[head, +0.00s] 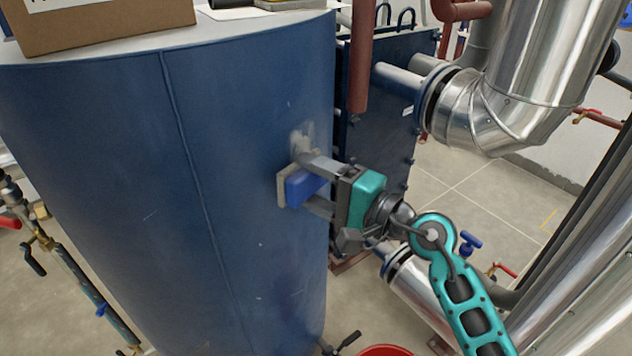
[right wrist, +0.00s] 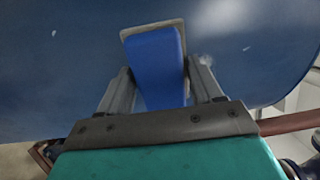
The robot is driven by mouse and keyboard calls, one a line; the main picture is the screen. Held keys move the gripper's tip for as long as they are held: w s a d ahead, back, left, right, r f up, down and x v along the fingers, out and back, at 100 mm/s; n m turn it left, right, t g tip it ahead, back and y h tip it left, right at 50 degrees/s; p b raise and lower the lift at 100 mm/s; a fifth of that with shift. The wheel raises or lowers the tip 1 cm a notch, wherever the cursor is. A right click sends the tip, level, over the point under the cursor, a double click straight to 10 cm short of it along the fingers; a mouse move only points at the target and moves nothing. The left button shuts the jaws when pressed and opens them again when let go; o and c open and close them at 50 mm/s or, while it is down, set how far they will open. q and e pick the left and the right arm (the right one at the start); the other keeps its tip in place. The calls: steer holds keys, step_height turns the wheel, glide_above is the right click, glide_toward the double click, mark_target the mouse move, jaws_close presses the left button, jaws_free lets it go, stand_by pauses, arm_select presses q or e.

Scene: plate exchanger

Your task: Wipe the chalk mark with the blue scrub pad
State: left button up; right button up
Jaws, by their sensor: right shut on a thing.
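The blue scrub pad (head: 304,187) has a pale grey face layer (head: 284,190) turned toward the blue tank (head: 110,170). My right gripper (head: 308,183) is shut on the pad at the tank's curved side. The pad also shows between the two fingers in the right wrist view (right wrist: 158,65). The pale face looks against or very close to the tank wall; contact cannot be told for sure. The whitish chalk mark (head: 303,136) is on the tank just above the pad and upper finger. A pale smudge (right wrist: 205,60) shows beside the right finger in the wrist view. My left gripper is out of view.
A cardboard box (head: 105,22) stands on the tank top. A dark blue plate unit (head: 385,100) and a brown-red pipe (head: 360,60) stand just right of the tank. Shiny insulated pipes (head: 545,60) fill the right side. A red round object (head: 384,351) is at the bottom edge.

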steer(key=shift+w+a, duration=0.1)
steer(key=shift+a, duration=0.05)
steer(key=shift+w+a, duration=0.4)
steer(key=shift+a, duration=0.15)
stand_by(0.4)
steer(key=shift+w+a, duration=0.15)
steer(key=shift+a, duration=0.05)
